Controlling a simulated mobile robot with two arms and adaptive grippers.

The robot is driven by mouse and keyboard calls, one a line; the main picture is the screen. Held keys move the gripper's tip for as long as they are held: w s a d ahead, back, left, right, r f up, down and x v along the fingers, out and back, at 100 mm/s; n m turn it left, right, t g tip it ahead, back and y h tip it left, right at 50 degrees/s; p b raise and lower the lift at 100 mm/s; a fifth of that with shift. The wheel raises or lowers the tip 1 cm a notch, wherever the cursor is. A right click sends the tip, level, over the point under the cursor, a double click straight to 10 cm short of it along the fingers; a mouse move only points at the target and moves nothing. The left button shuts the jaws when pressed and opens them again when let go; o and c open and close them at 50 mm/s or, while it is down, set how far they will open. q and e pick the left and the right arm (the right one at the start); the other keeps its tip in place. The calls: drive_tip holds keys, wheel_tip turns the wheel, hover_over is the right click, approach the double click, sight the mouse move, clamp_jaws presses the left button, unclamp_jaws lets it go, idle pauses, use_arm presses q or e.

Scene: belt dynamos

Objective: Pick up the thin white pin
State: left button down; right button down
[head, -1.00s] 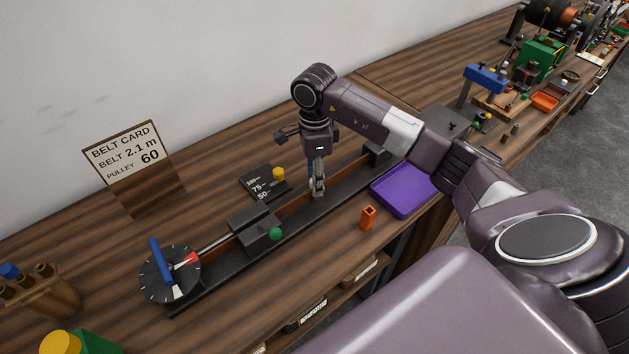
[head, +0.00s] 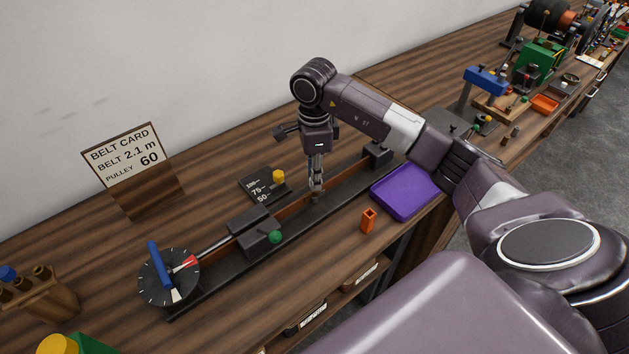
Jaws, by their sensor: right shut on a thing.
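My right gripper (head: 316,186) points straight down over the long dark rail (head: 341,184) of the belt rig, near the rail's middle. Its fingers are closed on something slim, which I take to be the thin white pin. The fingers hide most of it, and it is too small to make out clearly. A small dark piece on the rail shows just under the fingertips. My left gripper is not in view.
A purple tray (head: 405,193) and an orange block (head: 368,220) lie right of the rail. A black plate (head: 262,186) with a yellow knob lies behind it. A dial (head: 166,278) with a blue handle and a slider with a green knob (head: 275,237) are left. A belt card (head: 127,160) stands behind.

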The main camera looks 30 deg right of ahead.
wheel_tip(320, 180, up, 7)
drive_tip(key=shift+w+f+b, duration=0.1)
drive_tip(key=shift+f+b, duration=0.1)
drive_tip(key=shift+b, duration=0.85)
wheel_tip(320, 180, up, 12)
drive_tip(key=p, duration=0.1)
drive_tip(key=shift+f, duration=0.1)
